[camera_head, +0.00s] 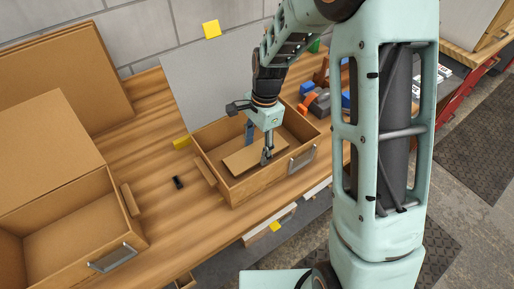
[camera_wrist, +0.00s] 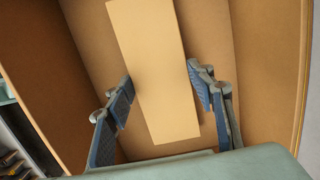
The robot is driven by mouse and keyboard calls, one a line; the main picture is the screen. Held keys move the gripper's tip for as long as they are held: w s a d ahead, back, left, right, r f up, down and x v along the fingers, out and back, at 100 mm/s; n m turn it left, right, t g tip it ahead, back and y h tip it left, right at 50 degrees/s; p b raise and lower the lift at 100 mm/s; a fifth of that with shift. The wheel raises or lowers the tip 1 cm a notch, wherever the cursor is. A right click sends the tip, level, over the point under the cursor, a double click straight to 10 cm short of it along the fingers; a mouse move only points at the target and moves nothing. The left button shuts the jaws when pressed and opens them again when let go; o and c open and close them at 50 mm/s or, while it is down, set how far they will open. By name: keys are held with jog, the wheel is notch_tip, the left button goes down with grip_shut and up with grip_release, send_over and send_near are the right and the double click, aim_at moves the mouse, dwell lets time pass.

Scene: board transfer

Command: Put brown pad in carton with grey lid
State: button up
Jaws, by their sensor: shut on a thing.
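The brown pad (camera_head: 242,159) is a flat, long tan piece inside the carton with the grey lid (camera_head: 262,186). That carton is open, and its grey lid (camera_head: 207,88) stands raised at the back. My gripper (camera_head: 267,156) reaches down into this carton and is shut on the pad near its right end. In the wrist view the pad (camera_wrist: 155,65) runs between the two blue-grey fingers (camera_wrist: 160,92), one at each long side. I cannot tell whether the pad rests on the carton floor. Part of it is hidden behind the gripper in the head view.
A second open carton with a brown lid (camera_head: 45,145) stands at the left. A small black item (camera_head: 178,182) lies on the wooden table (camera_head: 165,215) between the cartons. Blue, orange and grey items (camera_head: 317,102) lie behind the grey-lid carton's right side.

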aim_at(261, 149)
jog(key=shift+f, duration=0.3)
jog(key=shift+f, duration=0.1)
jog(key=shift+f, duration=0.15)
jog(key=o, duration=0.9)
jog(key=r, duration=0.8)
jog(key=d+r, duration=0.1)
jog(key=r, duration=0.3)
jog(key=shift+w+d+r, duration=0.1)
jog(key=shift+w+r, duration=0.1)
jog(key=shift+w, duration=0.2)
